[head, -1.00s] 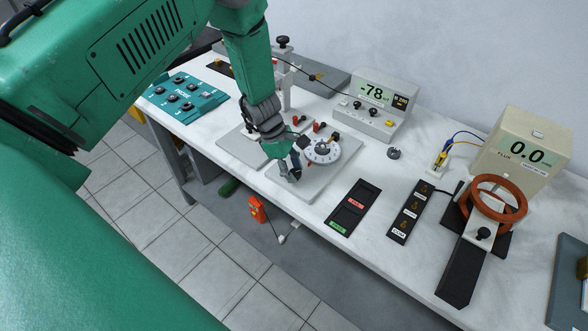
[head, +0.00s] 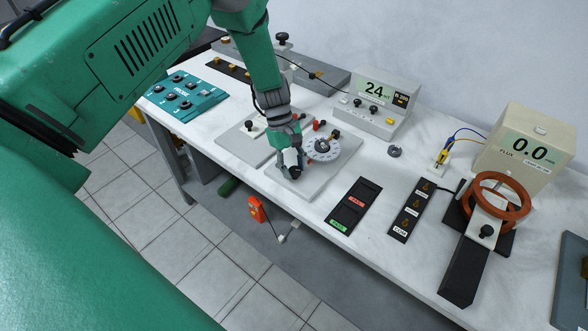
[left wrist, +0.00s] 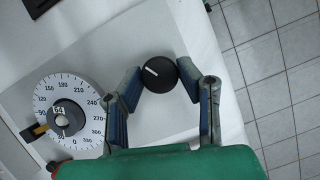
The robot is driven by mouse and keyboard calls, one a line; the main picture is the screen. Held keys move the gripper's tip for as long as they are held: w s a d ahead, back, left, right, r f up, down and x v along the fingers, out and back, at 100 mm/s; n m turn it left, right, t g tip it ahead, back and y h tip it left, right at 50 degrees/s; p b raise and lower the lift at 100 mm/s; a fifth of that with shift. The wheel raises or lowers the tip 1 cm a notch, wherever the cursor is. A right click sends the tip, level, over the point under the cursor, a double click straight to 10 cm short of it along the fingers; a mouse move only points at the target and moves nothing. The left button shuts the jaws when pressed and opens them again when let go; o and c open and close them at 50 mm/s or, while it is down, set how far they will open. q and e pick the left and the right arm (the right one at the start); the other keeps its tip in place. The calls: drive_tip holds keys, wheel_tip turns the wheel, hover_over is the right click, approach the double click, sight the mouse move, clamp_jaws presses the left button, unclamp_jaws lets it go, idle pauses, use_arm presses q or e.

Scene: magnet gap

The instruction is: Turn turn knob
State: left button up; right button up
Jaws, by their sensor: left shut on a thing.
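A black turn knob with a white pointer line (left wrist: 159,75) stands on a light grey plate (head: 312,183). My left gripper (head: 292,170) points down over the plate's near left part. In the left wrist view my left gripper (left wrist: 157,84) is shut on the knob, one blue-padded finger on each side. The pointer line slants to the upper left there. In the head view the gripper mostly hides the knob. A white dial with degree marks (head: 322,151) sits beside it on the same plate, and it also shows in the left wrist view (left wrist: 82,92). My right gripper is not in view.
A meter box reading 24 (head: 377,92) stands behind the dial. A flux meter reading 0.0 (head: 528,150) and an orange coil (head: 502,197) stand at right. A black tray (head: 354,205) lies right of the plate. The table's front edge is close.

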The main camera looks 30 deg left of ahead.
use_arm(q)
drive_tip(key=shift+w+r+m+g+y+b, duration=0.15)
drive_tip(key=shift+m+g+y+b, duration=0.15)
drive_tip(key=shift+m, duration=0.8)
drive_tip(key=shift+w+f+m+g+y+b, duration=0.15)
drive_tip(key=shift+m+g+b, duration=0.25)
drive_tip(key=shift+m, duration=0.7)
drive_tip(key=shift+r, duration=0.15)
drive_tip(key=o, duration=1.1)
drive_tip(key=shift+o, duration=0.2)
drive_tip(key=shift+s, duration=0.1)
